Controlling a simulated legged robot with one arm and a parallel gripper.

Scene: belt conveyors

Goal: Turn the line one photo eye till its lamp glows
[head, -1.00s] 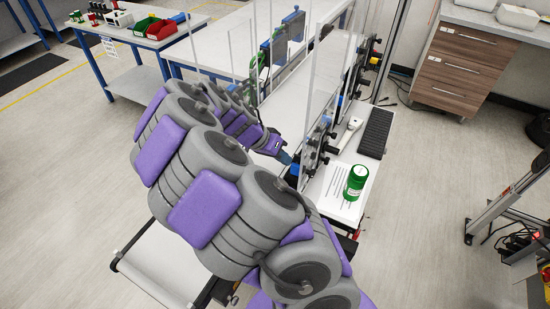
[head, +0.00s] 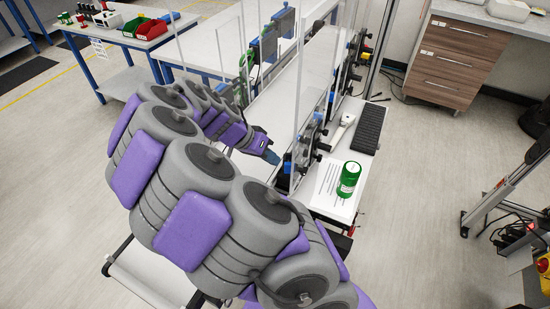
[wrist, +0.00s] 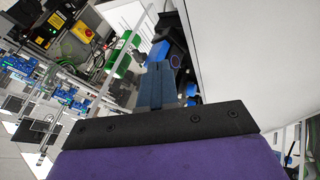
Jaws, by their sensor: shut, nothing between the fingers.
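My gripper (head: 272,157) is at the end of my outstretched arm, beside the near end of the belt conveyor (head: 262,112). Its blue fingers (wrist: 157,88) are together, with nothing between them. A blue device (wrist: 182,62) with a dark round part is just beyond and to the right of the fingertips in the wrist view. It may be the line one photo eye, but no label can be read. A lit lamp cannot be made out on it. The fingers overlap its edge in the picture; I cannot tell whether they touch it.
Clear upright panels (head: 310,70) line the conveyor. Right of it, a white shelf holds a green can (head: 348,180), a paper sheet, a white handheld tool (head: 341,128) and a black ribbed strip (head: 370,130). A table with red and green bins (head: 150,27) stands back left.

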